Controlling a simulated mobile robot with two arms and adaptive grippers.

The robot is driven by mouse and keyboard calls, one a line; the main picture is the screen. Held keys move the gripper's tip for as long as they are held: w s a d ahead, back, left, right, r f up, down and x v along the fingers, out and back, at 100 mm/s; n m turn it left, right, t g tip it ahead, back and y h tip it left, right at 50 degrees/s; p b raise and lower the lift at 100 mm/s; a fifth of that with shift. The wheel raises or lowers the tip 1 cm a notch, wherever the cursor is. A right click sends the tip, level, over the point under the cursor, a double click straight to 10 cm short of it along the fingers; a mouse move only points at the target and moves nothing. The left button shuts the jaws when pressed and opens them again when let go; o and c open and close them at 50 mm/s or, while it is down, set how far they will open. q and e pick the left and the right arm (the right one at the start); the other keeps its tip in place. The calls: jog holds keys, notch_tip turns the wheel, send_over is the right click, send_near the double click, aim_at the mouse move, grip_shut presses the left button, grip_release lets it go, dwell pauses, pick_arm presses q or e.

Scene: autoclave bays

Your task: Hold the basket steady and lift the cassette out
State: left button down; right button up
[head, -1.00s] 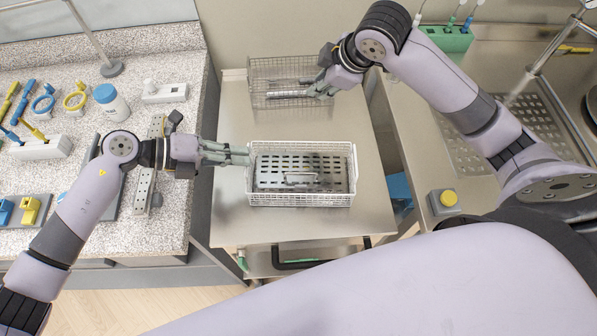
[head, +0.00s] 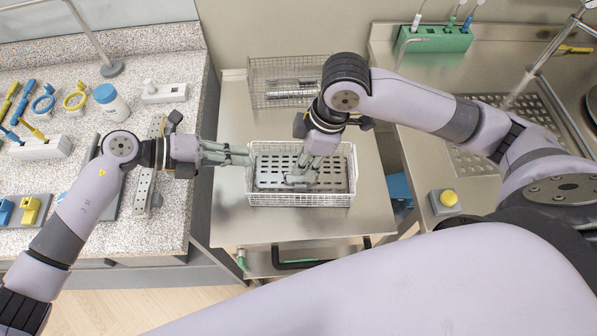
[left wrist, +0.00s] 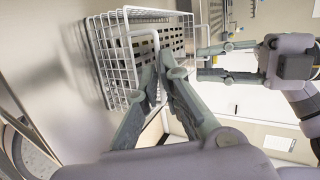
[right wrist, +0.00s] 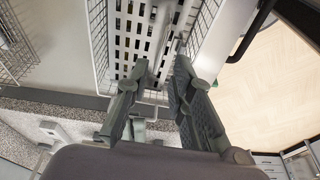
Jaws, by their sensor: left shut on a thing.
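The white wire basket (head: 350,188) stands on the steel cart top. The perforated metal cassette (head: 268,172) lies inside it and also shows in the right wrist view (right wrist: 150,18). My left gripper (head: 248,155) is shut on the wire loop handle at the basket's left end, seen closely in the left wrist view (left wrist: 158,80). My right gripper (head: 302,180) points down over the middle of the cassette, its fingers apart on either side of the handle area. The fingers hide the cassette handle, so I cannot tell whether they touch it.
A second wire basket (head: 275,70) with metal items stands behind on the cart (head: 235,215). A speckled counter (head: 75,90) with bottles and tools is on the left. A steel sink unit (head: 400,105) with a yellow button box (head: 448,199) is on the right. The cart's front is clear.

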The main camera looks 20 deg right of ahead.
pick_arm(q)
jog(key=shift+s+a+f, duration=0.1)
jog(key=shift+s+f, duration=0.05)
jog(key=shift+f, duration=0.25)
pick_arm(e)
jog(key=shift+d+x, duration=0.2)
jog(key=shift+x, duration=0.65)
jog(key=shift+d+x, duration=0.2)
jog(key=shift+x, duration=0.7)
jog(key=shift+s+f, duration=0.1)
jog(key=shift+s, duration=0.05)
jog(key=shift+c, duration=0.6)
grip_shut()
jog(key=w+a+v, duration=0.1)
jog(key=a+v, duration=0.1)
jog(key=v, duration=0.8)
jog(key=shift+r, duration=0.7)
jog(key=shift+a, duration=0.15)
